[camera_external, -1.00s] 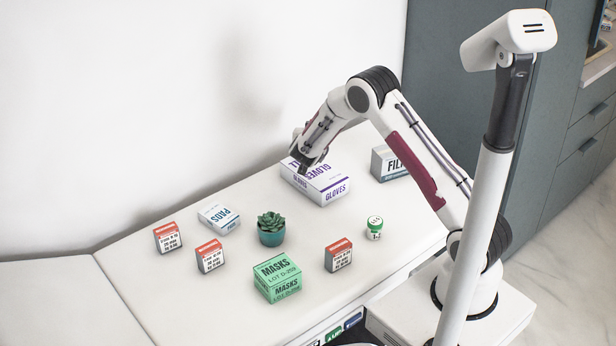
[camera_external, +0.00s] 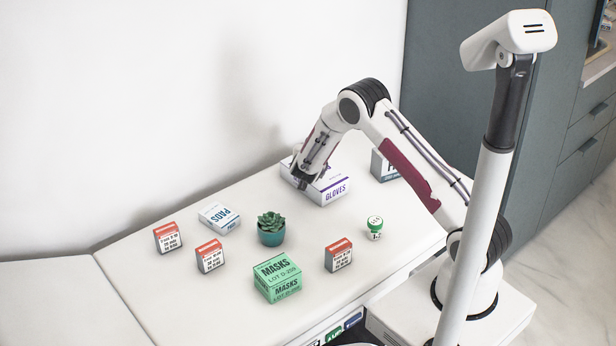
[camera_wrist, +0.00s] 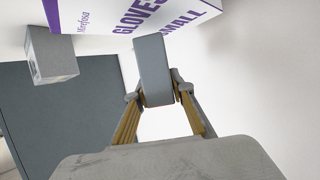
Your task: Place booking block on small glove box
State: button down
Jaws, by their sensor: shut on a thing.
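The small glove box (camera_external: 334,189) is white with purple lettering and lies at the back of the table. Its lettered face also shows at the top of the wrist view (camera_wrist: 105,14). My gripper (camera_external: 303,184) is over the left part of this box in the external view, covering some of it. In the wrist view my gripper (camera_wrist: 155,95) is shut on a plain grey block (camera_wrist: 152,62), likely the booking block. The block's far end is close to the glove box's edge; I cannot tell whether they touch. The block cannot be made out in the external view.
Small red-topped calendar blocks (camera_external: 210,256), a white box (camera_external: 219,217), a potted succulent (camera_external: 271,236), a green masks box (camera_external: 278,279) and a green-white bottle (camera_external: 375,227) stand left and in front. A grey film box (camera_external: 384,166) stands right of the glove box.

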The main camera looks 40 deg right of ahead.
jog(key=shift+f, duration=1.4)
jog(key=shift+f, duration=0.1)
jog(key=c, duration=1.7)
grip_release()
jog(key=shift+s+a+r, duration=0.1)
jog(key=shift+a+r, duration=0.05)
jog(key=shift+r, duration=0.05)
jog(key=v, duration=1.1)
jog(key=shift+s+a+r, duration=0.15)
jog(key=shift+s, duration=0.1)
